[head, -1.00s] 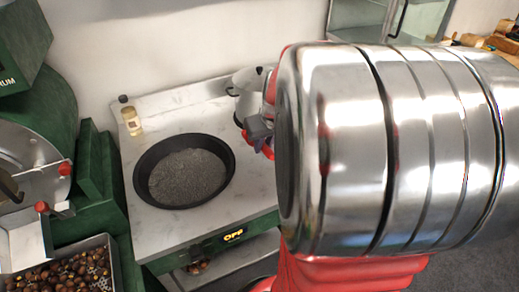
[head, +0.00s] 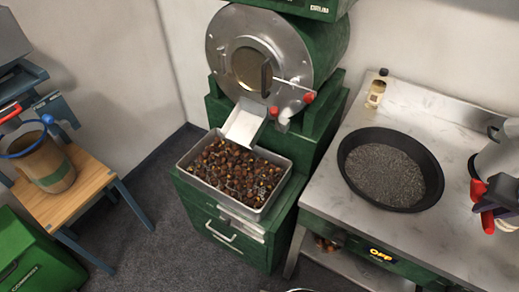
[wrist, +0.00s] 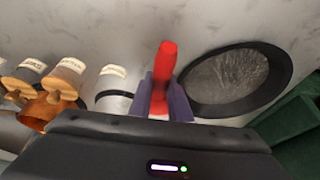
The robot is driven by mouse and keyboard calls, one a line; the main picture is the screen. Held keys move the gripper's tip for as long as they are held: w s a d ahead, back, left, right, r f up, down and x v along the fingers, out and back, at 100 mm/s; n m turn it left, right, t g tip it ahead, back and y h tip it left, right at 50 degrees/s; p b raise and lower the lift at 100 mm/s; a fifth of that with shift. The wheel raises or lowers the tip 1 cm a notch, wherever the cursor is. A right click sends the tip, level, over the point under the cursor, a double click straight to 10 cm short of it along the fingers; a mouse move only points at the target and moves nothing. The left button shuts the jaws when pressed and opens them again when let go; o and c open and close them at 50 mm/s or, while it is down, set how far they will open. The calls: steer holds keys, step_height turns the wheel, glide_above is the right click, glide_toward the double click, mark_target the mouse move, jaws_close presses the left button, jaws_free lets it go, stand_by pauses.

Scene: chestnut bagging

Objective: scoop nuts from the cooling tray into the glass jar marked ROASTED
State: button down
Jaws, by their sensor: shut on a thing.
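The cooling tray (head: 187,168) is a metal tray heaped with brown nuts (head: 232,170), below the roaster chute in the head view. My gripper (head: 497,197) is at the right edge of the head view, over the steel counter and well right of the tray. In the wrist view its purple fingers (wrist: 163,98) are shut on a red handle (wrist: 166,62). The handle's working end cannot be made out. Labelled containers (wrist: 66,74) with wooden tops stand at the left of the wrist view. Their labels are too blurred to read, so I cannot tell whether one is the ROASTED jar.
A black pan (head: 346,160) of grey grains sits on the counter (head: 440,112), between my gripper and the tray; it also shows in the wrist view (wrist: 284,72). A small bottle (head: 376,92) stands behind it. The green roaster (head: 330,60) rises behind the tray. A blue-rimmed bucket (head: 45,165) stands far left.

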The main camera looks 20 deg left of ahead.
steer(key=shift+w, duration=0.1)
stand_by(0.3)
steer(key=w+a+r+n+y, duration=0.1)
steer(key=w+a+r+n, duration=0.2)
steer(key=w+a, duration=0.9)
steer(key=w+a+r+n+y, duration=0.2)
steer(key=w+a+r+n, duration=0.2)
steer(key=w+a, duration=0.8)
steer(key=a, duration=0.3)
steer(key=shift+w+a, duration=0.25)
